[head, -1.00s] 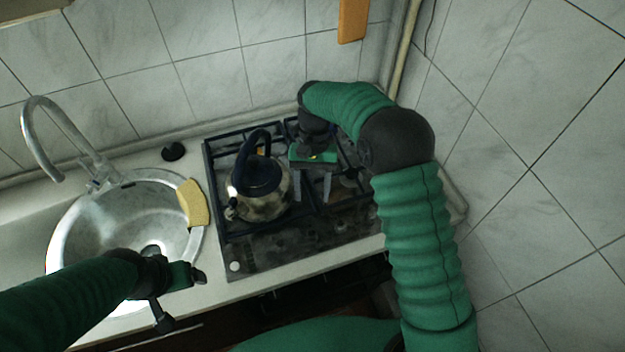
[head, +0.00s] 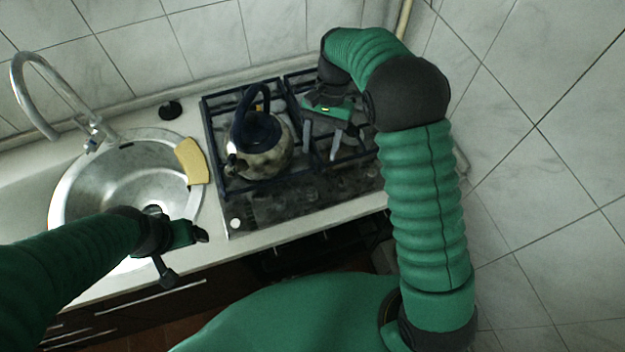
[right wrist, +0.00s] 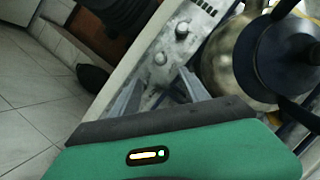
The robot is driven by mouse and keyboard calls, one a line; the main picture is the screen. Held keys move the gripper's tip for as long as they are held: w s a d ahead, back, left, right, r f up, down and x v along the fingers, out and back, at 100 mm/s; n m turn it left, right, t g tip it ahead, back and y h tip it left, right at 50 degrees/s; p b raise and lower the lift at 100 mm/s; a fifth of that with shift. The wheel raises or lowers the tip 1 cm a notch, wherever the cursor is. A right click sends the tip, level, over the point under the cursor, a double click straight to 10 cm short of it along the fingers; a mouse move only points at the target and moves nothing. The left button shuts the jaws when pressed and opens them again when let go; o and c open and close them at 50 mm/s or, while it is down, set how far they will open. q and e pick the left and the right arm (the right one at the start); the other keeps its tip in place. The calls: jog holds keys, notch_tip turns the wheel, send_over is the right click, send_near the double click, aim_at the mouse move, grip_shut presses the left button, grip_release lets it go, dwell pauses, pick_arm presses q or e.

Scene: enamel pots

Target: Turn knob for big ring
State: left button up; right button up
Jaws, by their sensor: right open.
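The stove (head: 270,212) has a dark, worn front panel. In the right wrist view two metallic knobs show on the panel: one knob (right wrist: 161,58) just ahead of the fingertips and another knob (right wrist: 182,29) beyond it. I cannot tell which one serves the big ring. My right gripper (head: 327,148) is open and empty over the right side of the stove; its spread fingers also show in the right wrist view (right wrist: 160,78), apart from the knobs. My left gripper (head: 185,250) is over the counter by the sink; its jaws are unclear.
A worn kettle (head: 262,160) with a dark lid and handle stands on the left grates, close beside my right gripper. The sink (head: 95,175), tap (head: 50,85) and yellow sponge (head: 190,160) are to the left. A tiled wall (head: 530,150) bounds the right side.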

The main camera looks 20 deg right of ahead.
aim_at(312, 188)
jog(key=p+x, duration=0.1)
jog(key=x, duration=1.3)
jog(key=shift+f, duration=0.1)
